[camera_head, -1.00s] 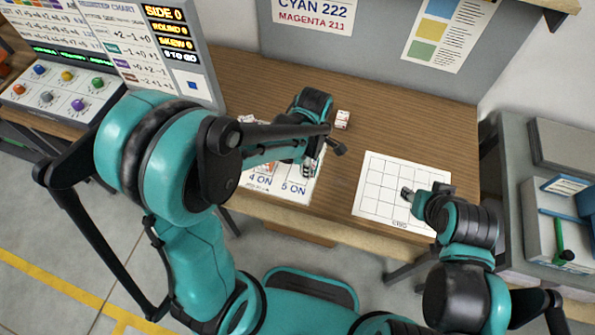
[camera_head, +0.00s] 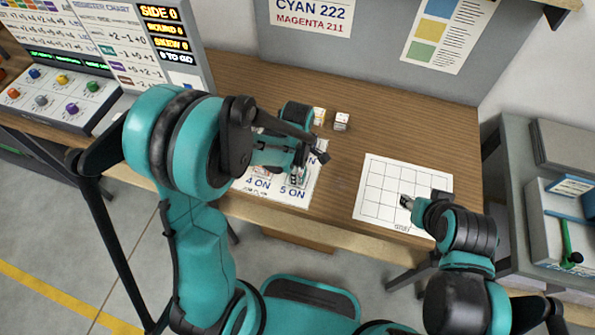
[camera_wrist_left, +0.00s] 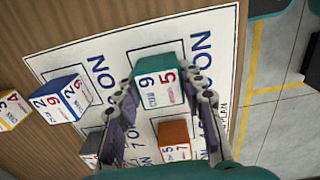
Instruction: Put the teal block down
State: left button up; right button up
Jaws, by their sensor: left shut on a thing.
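The teal block (camera_wrist_left: 158,85), with numbers printed on its white faces, is between the fingers of my left gripper (camera_wrist_left: 165,105) in the left wrist view. The gripper is shut on it over the white printed mat (camera_wrist_left: 110,55); I cannot tell whether the block touches the mat. In the head view my left gripper (camera_head: 298,172) is over the mat's right part, near the "5 ON" print, and the arm hides much of the mat. My right gripper (camera_head: 406,201) is over the white grid sheet (camera_head: 375,200); its finger opening is too small to tell.
In the left wrist view, an orange-brown block (camera_wrist_left: 174,138), a blue block (camera_wrist_left: 62,98) and a grey block (camera_wrist_left: 90,145) are near the teal one. A yellow block (camera_wrist_left: 10,110) lies off the mat. A white-faced block (camera_head: 341,121) stands on the wooden table (camera_head: 400,115).

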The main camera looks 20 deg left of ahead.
pick_arm(q)
jog(key=o, duration=1.1)
jog(key=shift+r+p, duration=0.35)
jog(key=shift+p, duration=0.05)
notch_tip(320, 180, up, 11)
jog(key=p, duration=0.4)
jog(key=s+a+r+m+t, duration=0.1)
jog(key=s+r+m+t, duration=0.1)
jog(key=m, duration=0.4)
jog(key=s+a+r+m+t, duration=0.2)
jog(key=s+r+m, duration=0.2)
jog(key=s+m, duration=0.1)
jog(key=s+a+r+m+t, duration=0.1)
jog(key=s+r+m+t, duration=0.1)
jog(key=m, duration=0.4)
jog(key=shift+s+a+r+m+t, duration=0.3)
jog(key=shift+s+a+r+t, duration=0.1)
jog(key=shift+s+t, duration=0.25)
